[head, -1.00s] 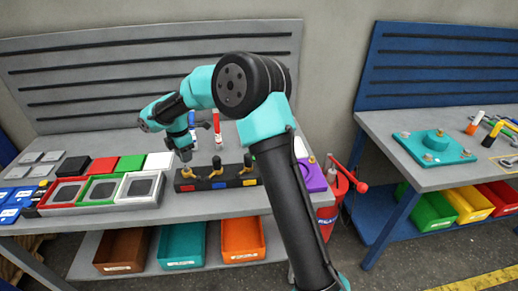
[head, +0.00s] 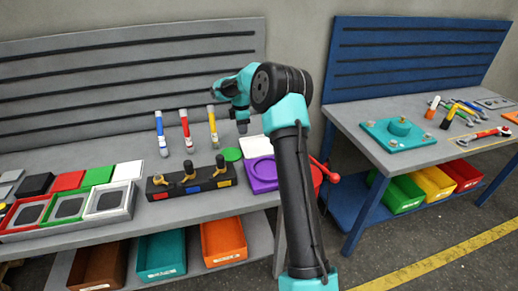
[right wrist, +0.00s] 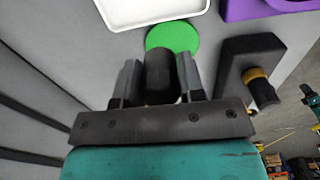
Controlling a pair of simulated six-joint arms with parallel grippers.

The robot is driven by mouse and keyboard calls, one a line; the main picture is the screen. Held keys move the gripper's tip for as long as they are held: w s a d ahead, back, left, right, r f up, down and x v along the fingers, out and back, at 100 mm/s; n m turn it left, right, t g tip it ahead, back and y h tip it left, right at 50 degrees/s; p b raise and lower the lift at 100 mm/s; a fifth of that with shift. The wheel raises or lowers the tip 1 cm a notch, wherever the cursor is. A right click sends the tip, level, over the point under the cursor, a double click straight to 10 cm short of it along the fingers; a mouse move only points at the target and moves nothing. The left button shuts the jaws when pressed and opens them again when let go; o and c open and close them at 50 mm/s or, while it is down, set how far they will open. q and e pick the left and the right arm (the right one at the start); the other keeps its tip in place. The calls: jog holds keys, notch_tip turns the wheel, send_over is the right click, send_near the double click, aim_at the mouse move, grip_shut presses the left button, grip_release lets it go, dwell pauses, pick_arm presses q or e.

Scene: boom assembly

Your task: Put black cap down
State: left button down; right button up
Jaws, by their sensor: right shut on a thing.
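My right gripper (head: 242,127) hangs over the grey bench, above and close to a flat green disc (head: 232,154). In the right wrist view the gripper (right wrist: 160,85) is shut on the black cap (right wrist: 160,72), a dark cylinder between the two fingers. The green disc (right wrist: 172,37) shows just past the cap in that view. I cannot tell whether the cap touches anything below. In the head view the cap is too small to make out. My left gripper is not in view.
A black block (head: 190,186) with yellow-and-black pegs stands left of the disc. A white tray (head: 257,147) and a purple part (head: 263,174) lie to its right. Blue, red and yellow markers (head: 185,130) stand behind. A second bench (head: 440,150) is at the right.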

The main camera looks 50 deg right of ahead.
jog(key=s+d+m, duration=0.1)
jog(key=s+d, duration=0.2)
jog(key=d, duration=0.3)
jog(key=shift+s+d, duration=0.3)
jog(key=shift+s, duration=0.1)
send_over(259, 148)
jog(key=shift+d+f, duration=0.1)
jog(key=shift+f, duration=2.35)
jog(key=shift+w+f, duration=0.1)
jog(key=shift+f, duration=2.45)
jog(key=shift+f, duration=0.1)
jog(key=o, duration=1.1)
